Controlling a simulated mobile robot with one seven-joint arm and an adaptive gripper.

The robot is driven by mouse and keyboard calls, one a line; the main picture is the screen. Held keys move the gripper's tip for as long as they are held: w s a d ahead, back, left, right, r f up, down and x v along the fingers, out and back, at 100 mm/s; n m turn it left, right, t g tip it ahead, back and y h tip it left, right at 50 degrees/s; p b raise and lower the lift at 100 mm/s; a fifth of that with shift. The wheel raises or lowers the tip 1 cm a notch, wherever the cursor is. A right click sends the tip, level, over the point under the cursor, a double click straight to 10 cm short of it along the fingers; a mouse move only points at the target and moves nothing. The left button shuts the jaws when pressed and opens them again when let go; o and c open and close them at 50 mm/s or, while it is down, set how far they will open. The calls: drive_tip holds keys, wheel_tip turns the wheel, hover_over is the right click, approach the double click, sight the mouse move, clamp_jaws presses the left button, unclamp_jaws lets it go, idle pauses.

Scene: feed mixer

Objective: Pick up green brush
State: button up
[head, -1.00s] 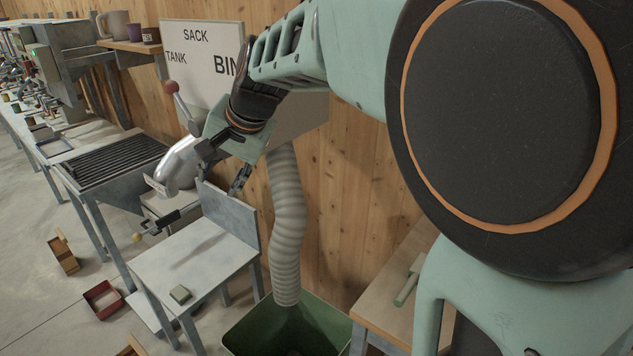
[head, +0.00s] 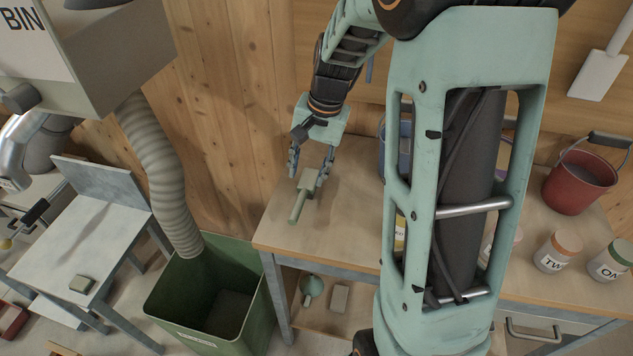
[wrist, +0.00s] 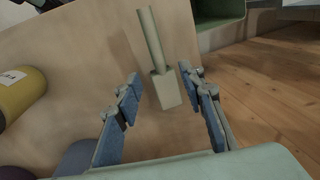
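The green brush (head: 302,193) lies on the wooden table near its left end, with its handle toward the front edge. In the wrist view the brush (wrist: 165,88) has its block-shaped head between and just ahead of the fingertips, and its handle points away. My gripper (head: 311,172) is over the head of the brush with its fingers spread to either side. In the wrist view my gripper (wrist: 160,82) is open, with a gap between each finger and the brush. I cannot tell how high the fingertips are above the table.
A green bin (head: 208,300) stands on the floor left of the table (head: 345,215), under a ribbed hose (head: 158,170). A red bucket (head: 580,182) and labelled jars (head: 557,252) stand to the right. A yellow container (wrist: 20,92) is left of my gripper in the wrist view.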

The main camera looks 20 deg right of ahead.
sight(302, 196)
drive_tip(key=f, duration=0.2)
drive_tip(key=a+f, duration=0.1)
drive_tip(key=f, duration=0.1)
drive_tip(key=shift+w+f, duration=0.2)
drive_tip(key=f, duration=0.4)
drive_tip(key=shift+s+a+f, duration=0.1)
drive_tip(key=shift+s+a, duration=0.05)
drive_tip(key=shift+a, duration=0.15)
drive_tip(key=shift+a+f, duration=0.1)
drive_tip(key=shift+f, duration=0.35)
clamp_jaws()
